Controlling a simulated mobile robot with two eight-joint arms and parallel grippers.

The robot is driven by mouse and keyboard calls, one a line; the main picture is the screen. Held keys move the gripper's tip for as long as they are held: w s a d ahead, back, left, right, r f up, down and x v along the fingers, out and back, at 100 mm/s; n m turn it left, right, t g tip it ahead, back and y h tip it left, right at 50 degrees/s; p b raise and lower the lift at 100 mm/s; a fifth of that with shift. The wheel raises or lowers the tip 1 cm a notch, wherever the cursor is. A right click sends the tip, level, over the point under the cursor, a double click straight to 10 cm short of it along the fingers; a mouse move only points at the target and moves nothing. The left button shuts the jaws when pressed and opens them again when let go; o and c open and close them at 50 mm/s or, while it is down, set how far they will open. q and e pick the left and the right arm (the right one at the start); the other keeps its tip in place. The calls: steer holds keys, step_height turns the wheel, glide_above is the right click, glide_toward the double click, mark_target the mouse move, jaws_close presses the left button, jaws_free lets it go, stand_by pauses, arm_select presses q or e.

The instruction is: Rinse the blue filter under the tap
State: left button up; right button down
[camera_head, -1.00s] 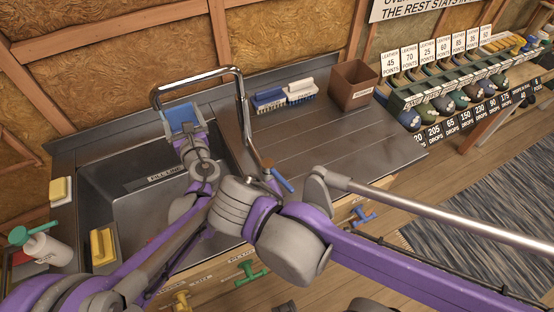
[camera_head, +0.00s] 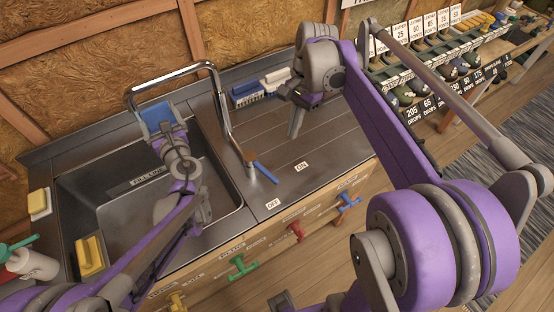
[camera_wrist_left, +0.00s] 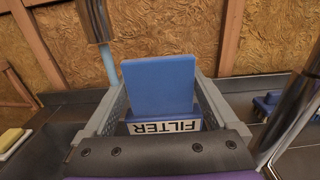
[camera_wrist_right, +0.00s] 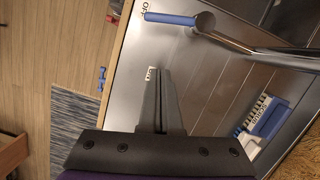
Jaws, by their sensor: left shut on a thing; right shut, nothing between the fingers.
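The blue filter (camera_head: 156,115) is held upright by my left gripper (camera_head: 165,126) near the tap spout, above the sink (camera_head: 95,195). In the left wrist view the filter (camera_wrist_left: 160,88) stands between the two fingers, with a FILTER label at its base. The tap (camera_head: 222,105) arches over from the right. A pale blue column (camera_wrist_left: 109,64), which looks like water, hangs below the spout, beside the left finger. The tap's blue lever (camera_head: 265,172) points nearer OFF than ON in the right wrist view. My right gripper (camera_head: 295,128) is shut and empty above the counter, clear of the lever.
Blue and white brushes (camera_head: 262,87) lie at the back of the counter. Coloured valve handles (camera_head: 243,266) stick out of the front panel. The counter right of the lever is bare.

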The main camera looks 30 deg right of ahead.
mark_target(271, 173)
steer(key=a+f, duration=0.1)
steer(key=f, duration=0.2)
steer(key=a+f, duration=0.2)
steer(key=f, duration=0.1)
steer(key=s+a+f, duration=0.1)
steer(key=a+f, duration=0.1)
steer(key=f, duration=0.1)
steer(key=shift+s+a+f, duration=0.1)
steer(key=shift+a+f, duration=0.05)
steer(key=shift+f, duration=0.15)
arm_select(q)
steer(key=shift+a, duration=0.1)
arm_select(e)
steer(key=shift+s+a, duration=0.15)
steer(key=shift+a, duration=0.2)
steer(key=shift+s+a+m+t, duration=0.15)
steer(key=shift+s+a+m, duration=0.1)
steer(key=shift+a+m, duration=0.2)
steer(key=shift+s+a+m+t, duration=0.2)
steer(key=shift+a+m, duration=0.15)
steer(key=shift+a, duration=0.15)
steer(key=shift+d, duration=0.15)
